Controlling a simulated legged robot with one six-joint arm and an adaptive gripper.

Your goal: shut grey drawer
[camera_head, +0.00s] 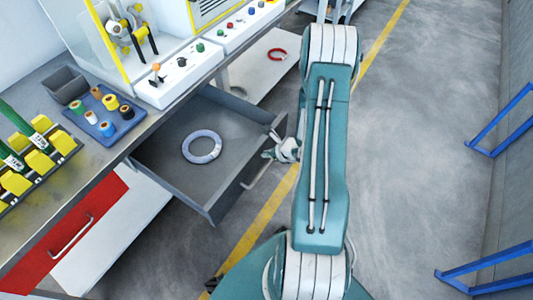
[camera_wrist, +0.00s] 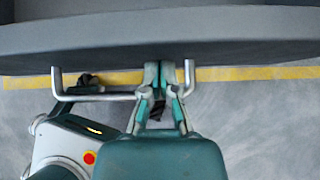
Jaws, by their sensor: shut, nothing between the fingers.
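The grey drawer (camera_head: 228,125) is pulled out from under the workbench in the head view. A pale ring-shaped coil (camera_head: 202,146) lies flat inside it. My gripper (camera_head: 288,150) is at the drawer's front, near its right end. In the wrist view the drawer front (camera_wrist: 230,30) spans the top, with its metal bar handle (camera_wrist: 90,96) below. My gripper (camera_wrist: 158,92) is shut and empty at the handle's right part, its fingertips close to the drawer front. I cannot tell whether they touch it.
A red drawer (camera_head: 68,232) is closed at the lower left. The workbench (camera_head: 120,150) carries a blue tray of spools (camera_head: 103,113) and a control panel (camera_head: 190,62). A red ring (camera_head: 277,55) lies on a lower shelf. Floor to the right is clear up to blue rails (camera_head: 497,122).

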